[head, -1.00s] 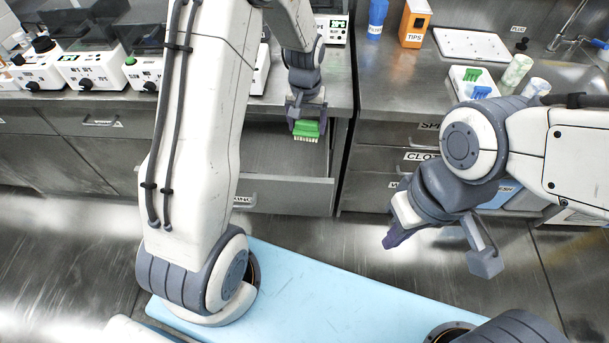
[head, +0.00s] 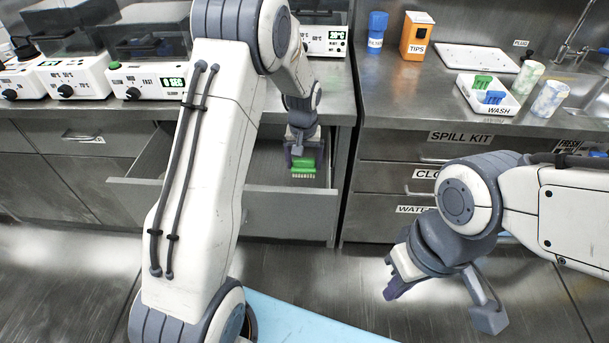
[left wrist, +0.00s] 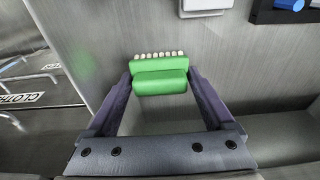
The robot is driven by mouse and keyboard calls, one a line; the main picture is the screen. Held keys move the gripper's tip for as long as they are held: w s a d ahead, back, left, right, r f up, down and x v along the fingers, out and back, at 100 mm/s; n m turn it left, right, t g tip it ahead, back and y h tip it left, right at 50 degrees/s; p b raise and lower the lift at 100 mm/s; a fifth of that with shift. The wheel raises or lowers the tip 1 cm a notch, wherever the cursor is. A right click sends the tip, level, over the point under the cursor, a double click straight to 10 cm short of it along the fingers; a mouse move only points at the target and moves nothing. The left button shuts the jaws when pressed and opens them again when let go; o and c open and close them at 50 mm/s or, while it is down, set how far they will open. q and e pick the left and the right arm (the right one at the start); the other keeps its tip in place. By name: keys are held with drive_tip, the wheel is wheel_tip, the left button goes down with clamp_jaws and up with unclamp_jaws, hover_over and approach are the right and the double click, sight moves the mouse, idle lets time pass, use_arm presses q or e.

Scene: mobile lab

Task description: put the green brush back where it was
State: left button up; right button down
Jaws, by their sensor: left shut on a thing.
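The green brush (head: 303,168) is gripped in my left gripper (head: 303,158), over or inside the open drawer (head: 265,192) below the left counter. Its pale bristles point down in the head view. In the left wrist view the brush (left wrist: 160,80) sits between both fingers, with bare grey metal behind it. I cannot tell whether its bristles touch the drawer floor. My right gripper (head: 442,300) is empty, with its fingers wide apart, in front of the right cabinet.
A white tray (head: 508,105) labelled WASH holds green and blue items on the right counter. A blue cup (head: 376,30), an orange TIPS box (head: 415,34) and two patterned cups (head: 550,98) stand nearby. Machines (head: 150,78) line the left counter. The visible drawer floor looks clear.

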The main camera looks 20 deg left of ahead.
sight(304, 175)
use_arm(q)
wheel_tip(304, 175, down, 6)
drive_tip(key=shift+f+b, duration=0.1)
drive_tip(key=shift+b, duration=0.35)
drive_tip(key=shift+w+f, duration=0.15)
drive_tip(key=shift+f, duration=0.05)
drive_tip(key=shift+w+a+r, duration=0.1)
drive_tip(key=shift+w, duration=0.2)
drive_tip(key=w, duration=0.2)
drive_tip(key=w+a+f, duration=0.1)
drive_tip(key=shift+b, duration=0.35)
drive_tip(key=shift+f, duration=0.1)
drive_tip(key=shift+f, duration=0.15)
drive_tip(key=o, duration=1.2)
